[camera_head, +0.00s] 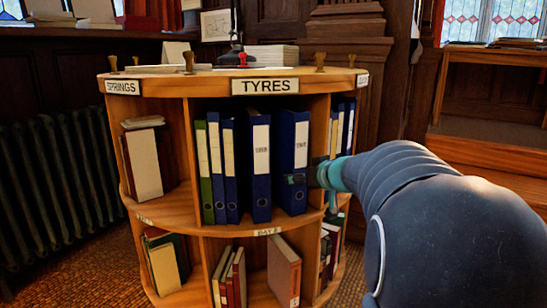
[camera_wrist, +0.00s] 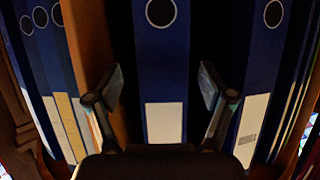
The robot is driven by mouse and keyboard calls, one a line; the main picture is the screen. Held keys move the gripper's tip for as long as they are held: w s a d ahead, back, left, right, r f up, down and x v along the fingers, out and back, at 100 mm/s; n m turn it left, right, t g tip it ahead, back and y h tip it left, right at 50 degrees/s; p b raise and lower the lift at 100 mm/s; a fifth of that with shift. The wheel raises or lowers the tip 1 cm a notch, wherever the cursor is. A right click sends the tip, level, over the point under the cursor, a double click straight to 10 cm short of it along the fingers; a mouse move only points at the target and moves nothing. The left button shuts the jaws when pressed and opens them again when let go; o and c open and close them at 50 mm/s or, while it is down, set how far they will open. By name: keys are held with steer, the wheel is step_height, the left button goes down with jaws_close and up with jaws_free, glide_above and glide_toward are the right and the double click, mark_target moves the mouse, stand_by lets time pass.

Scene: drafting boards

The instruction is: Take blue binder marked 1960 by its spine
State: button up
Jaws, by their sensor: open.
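Two wide blue binders stand upright in the TYRES compartment, the left one (camera_head: 260,165) and the right one (camera_head: 292,138). Both spines carry a white label whose marking is too small for me to read, so I cannot tell which says 1960. My gripper (camera_head: 292,179) is in front of the right binder, beside the wooden divider. In the wrist view, which looks upside down, the open gripper (camera_wrist: 160,88) has one finger on each side of a blue spine (camera_wrist: 165,60). The fingers look apart from it, with nothing held. My gripper partly hides the right binder's lower spine in the head view.
A round wooden revolving bookcase (camera_head: 175,84) holds the binders. Narrower blue binders (camera_head: 230,170) and a green one (camera_head: 204,170) stand at left. The divider (camera_wrist: 85,50) is close to one finger. Stamps and papers lie on top.

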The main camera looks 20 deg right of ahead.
steer(key=x, duration=0.6)
steer(key=shift+a+p, duration=0.15)
steer(key=shift+p, duration=0.2)
steer(key=shift+f, duration=0.1)
steer(key=c, duration=1.4)
jaws_close()
